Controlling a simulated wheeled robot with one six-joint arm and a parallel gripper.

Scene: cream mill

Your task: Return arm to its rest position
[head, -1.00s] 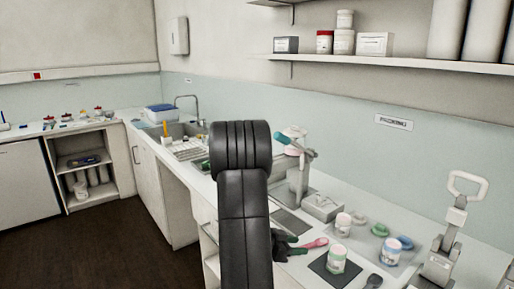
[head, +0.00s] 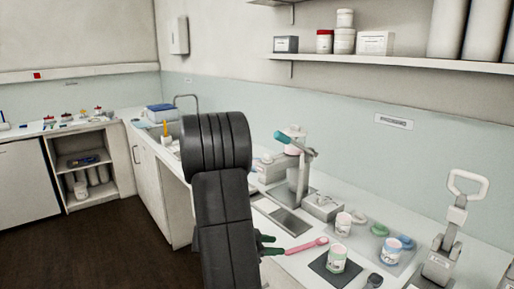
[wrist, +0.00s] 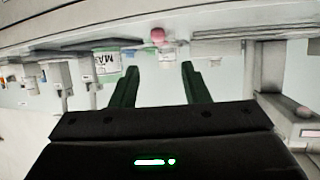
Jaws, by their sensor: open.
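My gripper (wrist: 160,82) shows in the wrist view with its two green fingers spread apart and nothing between them. In the head view my black arm rises in the middle, and the green fingers (head: 267,245) stick out from behind it at counter height. A pink spatula (head: 307,246) lies just right of the fingers in that view. I cannot tell from the picture how far apart they are. The rest of my gripper is hidden behind the arm.
A jar with a green band (head: 336,258) stands on a dark mat to the right. More jars and a mill press (head: 299,165) stand on the white counter. A lever press (head: 450,235) is at far right. A shelf (head: 400,64) runs overhead. The floor (head: 110,245) at left is clear.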

